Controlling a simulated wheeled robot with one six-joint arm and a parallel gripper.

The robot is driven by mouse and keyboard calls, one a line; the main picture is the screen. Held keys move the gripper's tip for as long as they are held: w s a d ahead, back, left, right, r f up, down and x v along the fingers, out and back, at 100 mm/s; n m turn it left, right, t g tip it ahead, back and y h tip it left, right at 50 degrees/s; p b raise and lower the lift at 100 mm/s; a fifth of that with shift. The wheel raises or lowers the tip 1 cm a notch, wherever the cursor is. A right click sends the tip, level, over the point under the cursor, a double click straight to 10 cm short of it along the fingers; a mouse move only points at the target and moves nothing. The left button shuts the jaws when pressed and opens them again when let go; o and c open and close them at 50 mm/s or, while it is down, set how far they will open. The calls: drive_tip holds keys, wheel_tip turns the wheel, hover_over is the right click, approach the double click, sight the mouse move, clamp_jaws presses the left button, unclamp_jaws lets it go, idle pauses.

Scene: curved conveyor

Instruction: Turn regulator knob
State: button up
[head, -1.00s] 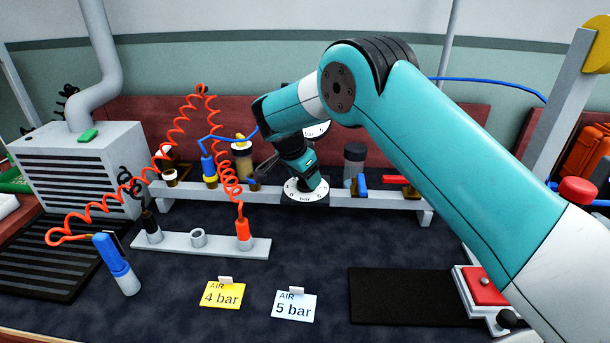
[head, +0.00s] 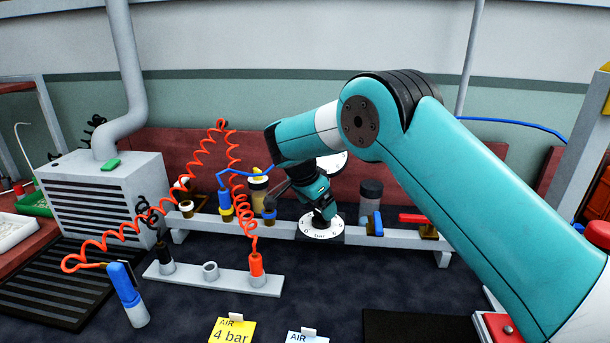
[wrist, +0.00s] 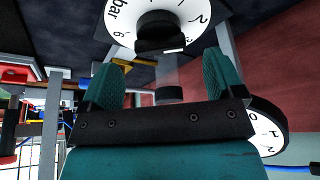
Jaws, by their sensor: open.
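The regulator's round white dial (head: 320,232), marked "bar", sits on the front of the grey rail. It shows large at the top of the wrist view (wrist: 122,22), with a black knob (wrist: 160,32) at its middle. My gripper (head: 323,212) is right at this dial and hides most of the knob in the head view. In the wrist view my gripper (wrist: 165,62) is open, its two teal fingers spread apart. The knob shows in the gap beyond the fingertips, and I cannot tell whether they touch it.
A yellow "4 bar" card (head: 231,331) and a pale card (head: 306,337) lie in front. A second dial (head: 334,163) stands behind my wrist. Red coiled hose (head: 150,213), a blue-handled valve (head: 375,222) and a red lever (head: 413,218) are close by.

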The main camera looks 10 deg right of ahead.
drive_tip(key=p+v, duration=0.2)
drive_tip(key=v, duration=1.2)
drive_tip(key=shift+p, duration=0.3)
drive_tip(key=shift+r, duration=0.1)
drive_tip(key=s+d+r+n+y, duration=0.2)
drive_tip(key=s+d+r+n, duration=0.2)
drive_tip(key=s+r+n, duration=0.45)
drive_tip(key=s+a+f+n+g+y+p, duration=0.1)
drive_tip(key=s+n+y, duration=0.2)
drive_tip(key=s, duration=1.2)
drive_tip(key=s+a+f+n+y, duration=0.1)
drive_tip(key=s+f+n+y, duration=0.1)
drive_tip(key=s+n, duration=0.6)
drive_tip(key=s+y, duration=0.1)
drive_tip(key=s, duration=0.6)
drive_tip(key=shift+a+n+g+p, duration=0.15)
drive_tip(key=shift+n+g+p, duration=0.2)
drive_tip(key=shift+g, duration=0.05)
